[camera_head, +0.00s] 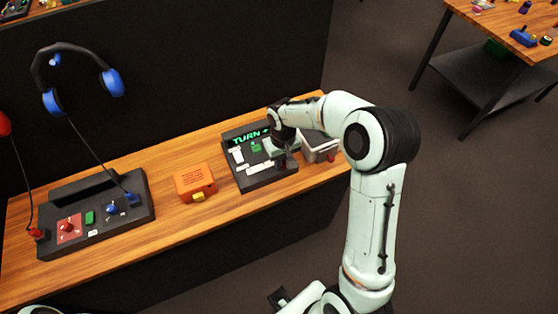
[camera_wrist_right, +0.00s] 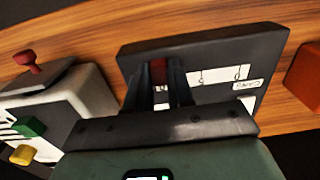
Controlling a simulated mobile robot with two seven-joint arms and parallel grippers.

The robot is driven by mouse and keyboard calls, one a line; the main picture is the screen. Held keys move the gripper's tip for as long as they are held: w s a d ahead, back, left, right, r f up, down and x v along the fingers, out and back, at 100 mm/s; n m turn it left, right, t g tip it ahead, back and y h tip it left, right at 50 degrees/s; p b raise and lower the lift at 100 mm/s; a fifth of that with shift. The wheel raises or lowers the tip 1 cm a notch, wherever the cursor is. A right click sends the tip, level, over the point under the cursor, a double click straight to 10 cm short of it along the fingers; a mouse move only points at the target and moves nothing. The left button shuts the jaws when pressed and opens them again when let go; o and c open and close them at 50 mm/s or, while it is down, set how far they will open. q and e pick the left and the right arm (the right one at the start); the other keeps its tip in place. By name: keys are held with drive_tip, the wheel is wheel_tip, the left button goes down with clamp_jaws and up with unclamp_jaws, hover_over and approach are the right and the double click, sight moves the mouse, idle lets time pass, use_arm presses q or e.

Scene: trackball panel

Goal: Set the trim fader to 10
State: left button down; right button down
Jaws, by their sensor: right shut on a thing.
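The dark control panel (camera_head: 262,182) stands on the wooden bench with a lit green "TURN" display (camera_head: 250,137), a green button and white labels. My right gripper (camera_head: 283,161) is down at the panel's right side. In the right wrist view its fingers (camera_wrist_right: 172,88) are shut on a red fader knob (camera_wrist_right: 158,70), partly hidden between them. A white scale strip (camera_wrist_right: 222,74) with a few marks runs to the right of the fingers, with a small label beside it. The fader's exact setting cannot be read.
An orange box (camera_head: 194,183) stands left of the panel. A grey-white box (camera_head: 318,147) stands close on its right; the wrist view shows its red knob (camera_wrist_right: 28,58). A larger dark panel (camera_head: 95,215) is at the bench's left, below hanging headphones (camera_head: 78,80).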

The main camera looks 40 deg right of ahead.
sight(284, 162)
drive_tip(key=c, duration=1)
unclamp_jaws()
drive_tip(key=shift+d, duration=0.25)
drive_tip(key=shift+o, duration=0.2)
drive_tip(key=shift+r, duration=0.1)
use_arm(q)
drive_tip(key=shift+w+r+p, duration=0.45)
drive_tip(key=shift+r+p, duration=0.1)
drive_tip(key=shift+r, duration=0.2)
use_arm(e)
wheel_tip(284, 162, up, 13)
drive_tip(key=shift+r, duration=0.15)
